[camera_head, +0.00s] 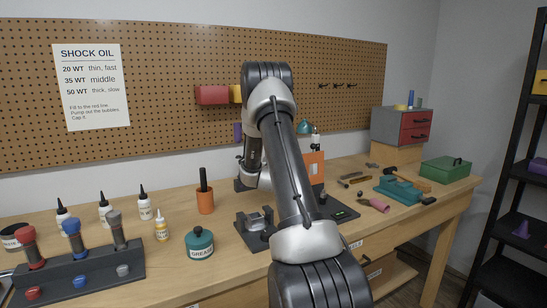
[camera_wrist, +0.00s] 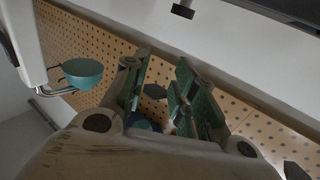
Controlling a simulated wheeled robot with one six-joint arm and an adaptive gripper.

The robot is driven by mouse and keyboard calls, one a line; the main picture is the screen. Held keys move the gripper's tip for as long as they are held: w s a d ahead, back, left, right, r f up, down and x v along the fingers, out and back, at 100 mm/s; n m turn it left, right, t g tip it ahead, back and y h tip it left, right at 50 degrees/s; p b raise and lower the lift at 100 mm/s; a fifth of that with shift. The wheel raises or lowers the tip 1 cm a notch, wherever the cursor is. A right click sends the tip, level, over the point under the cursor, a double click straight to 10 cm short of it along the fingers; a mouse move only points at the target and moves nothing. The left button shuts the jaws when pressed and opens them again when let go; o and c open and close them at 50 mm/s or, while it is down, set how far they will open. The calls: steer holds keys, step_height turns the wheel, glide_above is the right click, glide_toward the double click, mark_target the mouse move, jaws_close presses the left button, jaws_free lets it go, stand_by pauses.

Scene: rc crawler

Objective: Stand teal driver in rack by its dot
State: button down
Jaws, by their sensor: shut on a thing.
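My gripper (camera_wrist: 164,60) shows in the wrist view with its two green-padded fingers near each other. A small blue-teal part (camera_wrist: 142,124) shows low between the fingers and appears to be the held teal driver; most of it is hidden. In the head view my arm covers the middle of the bench, and my fingers and the held thing cannot be made out. I cannot identify the driver rack or its teal dot for certain. An orange upright panel (camera_head: 314,166) stands partly hidden behind my arm.
A dark stand (camera_head: 91,272) with red, blue and grey-topped pieces is at the left. Bottles, a teal grease jar (camera_head: 200,244) and an orange cup (camera_head: 205,200) stand nearby. A teal lamp shade (camera_wrist: 82,72) is left of my gripper. Tools and a green box (camera_head: 446,169) lie right.

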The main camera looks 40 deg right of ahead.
steer(key=c, duration=1.1)
jaws_free()
steer(key=v, duration=1.2)
